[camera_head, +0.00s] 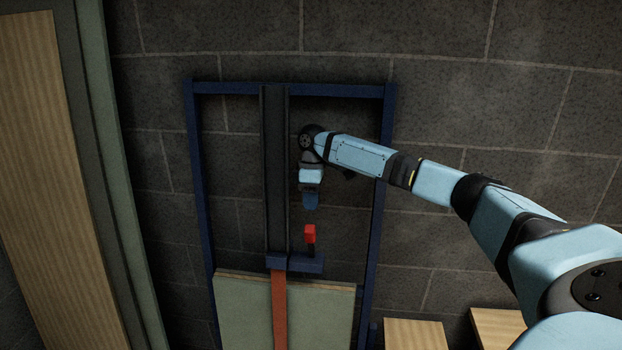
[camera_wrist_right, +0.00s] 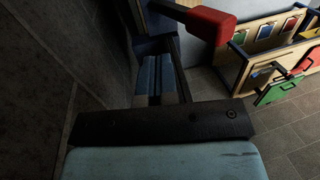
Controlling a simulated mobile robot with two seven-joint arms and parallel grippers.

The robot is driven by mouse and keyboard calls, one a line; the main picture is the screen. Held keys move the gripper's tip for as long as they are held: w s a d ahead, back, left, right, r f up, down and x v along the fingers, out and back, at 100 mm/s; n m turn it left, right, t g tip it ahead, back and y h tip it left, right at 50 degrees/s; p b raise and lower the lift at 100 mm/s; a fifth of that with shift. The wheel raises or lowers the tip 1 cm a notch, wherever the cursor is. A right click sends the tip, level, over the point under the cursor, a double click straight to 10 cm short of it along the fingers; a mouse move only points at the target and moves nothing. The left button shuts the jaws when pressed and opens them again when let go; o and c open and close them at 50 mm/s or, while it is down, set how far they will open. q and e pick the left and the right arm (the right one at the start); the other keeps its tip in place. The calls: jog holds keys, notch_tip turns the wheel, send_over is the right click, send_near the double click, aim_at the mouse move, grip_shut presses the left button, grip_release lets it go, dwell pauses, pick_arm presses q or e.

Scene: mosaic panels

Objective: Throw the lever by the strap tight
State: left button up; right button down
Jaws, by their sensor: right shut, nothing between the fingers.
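The lever's red grip (camera_head: 310,234) stands upright on a short black shaft (camera_head: 310,250), beside the dark vertical rail. The shaft rises from a blue bracket (camera_head: 308,264) at the rail's lower end. An orange-red strap (camera_head: 279,312) runs down from the bracket over a pale green panel (camera_head: 240,312). My right gripper (camera_head: 311,203) is shut and empty, pointing down just above the red grip, with a small gap in the head view. The red grip (camera_wrist_right: 210,24) also shows at the top of the right wrist view, close to the fingers (camera_wrist_right: 158,78). My left gripper is not in view.
A blue frame (camera_head: 190,160) stands against a grey block wall (camera_head: 430,100), with the dark rail (camera_head: 275,170) inside it. Wooden boards (camera_head: 414,334) lie low at the right. The right wrist view shows a wooden rack (camera_wrist_right: 270,50) with coloured panels and open tiled floor.

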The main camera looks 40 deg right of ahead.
aim_at(307, 232)
jog(key=s+a, duration=0.1)
jog(key=s+a+f+p, duration=0.1)
jog(key=s+a, duration=0.1)
jog(key=shift+a+f, duration=0.15)
jog(key=shift+f, duration=0.25)
jog(key=shift+w+f, duration=0.1)
jog(key=shift+f, duration=0.05)
jog(key=shift+s+a, duration=0.35)
jog(key=s+a+t+h, duration=0.1)
jog(key=s+a+f+t+h, duration=0.1)
jog(key=a+h, duration=0.1)
jog(key=shift+s+f, duration=0.1)
jog(key=shift+s, duration=0.2)
jog(key=shift+s+a+f, duration=0.2)
jog(key=shift+a, duration=0.1)
